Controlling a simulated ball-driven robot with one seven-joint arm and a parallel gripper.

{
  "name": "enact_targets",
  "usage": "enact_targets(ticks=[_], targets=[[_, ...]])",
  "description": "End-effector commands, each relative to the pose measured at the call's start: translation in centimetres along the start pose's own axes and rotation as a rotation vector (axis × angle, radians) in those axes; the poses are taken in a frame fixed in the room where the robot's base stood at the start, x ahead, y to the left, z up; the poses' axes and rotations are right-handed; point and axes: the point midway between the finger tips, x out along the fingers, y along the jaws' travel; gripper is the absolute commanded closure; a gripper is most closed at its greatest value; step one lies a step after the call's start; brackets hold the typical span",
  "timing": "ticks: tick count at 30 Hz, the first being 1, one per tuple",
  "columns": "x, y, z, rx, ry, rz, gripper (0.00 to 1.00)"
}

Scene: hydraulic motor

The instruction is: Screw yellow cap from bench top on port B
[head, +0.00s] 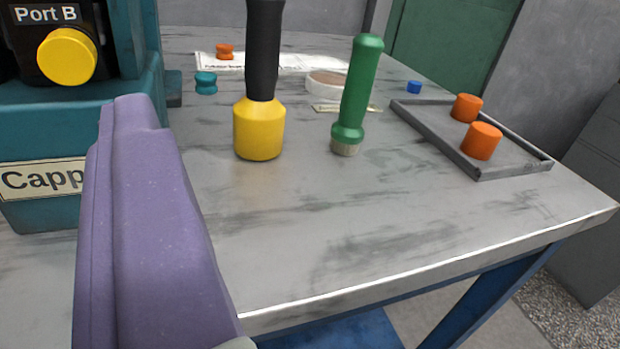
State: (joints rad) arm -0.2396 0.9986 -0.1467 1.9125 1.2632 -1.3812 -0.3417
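A yellow cap (67,56) sits on the dark face of the teal unit (60,115), just below the label "Port B" (45,14). It appears seated on that port; its threads are hidden. No loose yellow cap shows on the visible bench top (330,220). My gripper (130,110) shows as a purple body rising from the lower left, its upper end in front of the teal unit, below and right of the yellow cap in the picture. Two separate fingertips cannot be made out, and nothing held is visible.
A yellow tool with a black handle (259,125) and a green-handled tool (357,90) stand upright mid-bench. A grey tray (510,167) holds two orange caps (482,141). A teal cap (205,83), a blue cap (414,87) and another orange piece (224,51) lie farther back. The front bench is clear.

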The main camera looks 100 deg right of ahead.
Motion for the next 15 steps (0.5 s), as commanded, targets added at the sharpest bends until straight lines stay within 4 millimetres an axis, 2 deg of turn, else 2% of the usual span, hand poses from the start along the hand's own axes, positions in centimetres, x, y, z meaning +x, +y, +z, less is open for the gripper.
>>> enact_targets(ticks=[5, 15], targets=[[1.6, 0.0, 0.0, 0.002, 0.000, 0.003, 0.51], [6.3, -0.1, 0.0, 0.005, 0.000, 0.000, 0.51]])
